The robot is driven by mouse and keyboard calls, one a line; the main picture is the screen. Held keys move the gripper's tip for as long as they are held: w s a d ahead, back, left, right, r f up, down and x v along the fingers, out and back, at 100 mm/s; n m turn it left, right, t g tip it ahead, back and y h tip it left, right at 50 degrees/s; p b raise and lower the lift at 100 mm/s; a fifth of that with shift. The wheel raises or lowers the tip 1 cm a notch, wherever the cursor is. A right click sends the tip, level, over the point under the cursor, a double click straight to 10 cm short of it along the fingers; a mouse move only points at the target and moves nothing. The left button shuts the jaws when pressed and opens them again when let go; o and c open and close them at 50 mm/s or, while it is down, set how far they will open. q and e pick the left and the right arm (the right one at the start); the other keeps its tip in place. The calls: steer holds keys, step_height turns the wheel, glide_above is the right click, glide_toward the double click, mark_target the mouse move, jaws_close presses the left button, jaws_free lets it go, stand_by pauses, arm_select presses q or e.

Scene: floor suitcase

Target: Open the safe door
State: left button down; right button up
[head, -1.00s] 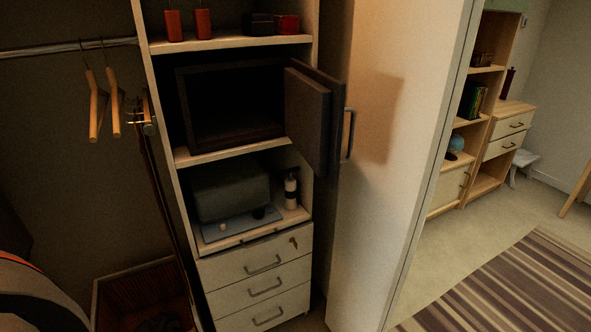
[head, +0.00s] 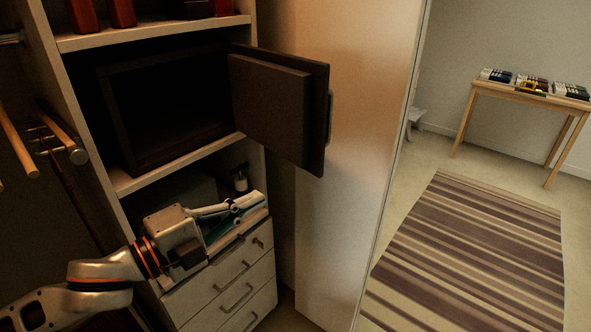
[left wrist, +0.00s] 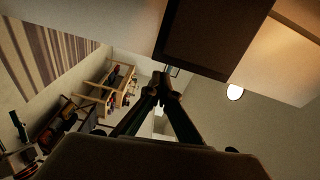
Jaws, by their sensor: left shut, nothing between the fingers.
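The dark safe (head: 165,105) sits on a shelf inside the wardrobe. Its door (head: 275,100) stands wide open, swung out to the right, and the dark interior shows. My left gripper (head: 256,199) is below the safe, in front of the lower shelf, apart from the safe door. Its fingers are together and empty. In the left wrist view the shut fingertips (left wrist: 158,80) point upward, with a dark panel, likely the safe door (left wrist: 215,38), above them. My right gripper is not in view.
The open wardrobe door (head: 350,150) stands to the right. Drawers (head: 235,290) lie below my left gripper, and a small bottle (head: 240,181) stands behind it. The striped rug (head: 475,255) and open floor lie to the right.

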arm_select(q)
steer(key=r+m, duration=0.1)
steer(key=r, duration=0.1)
glide_toward(317, 163)
steer(key=x, duration=0.6)
steer(key=shift+w+d, duration=0.25)
steer(key=shift+w, duration=0.1)
steer(key=shift+p, duration=0.3)
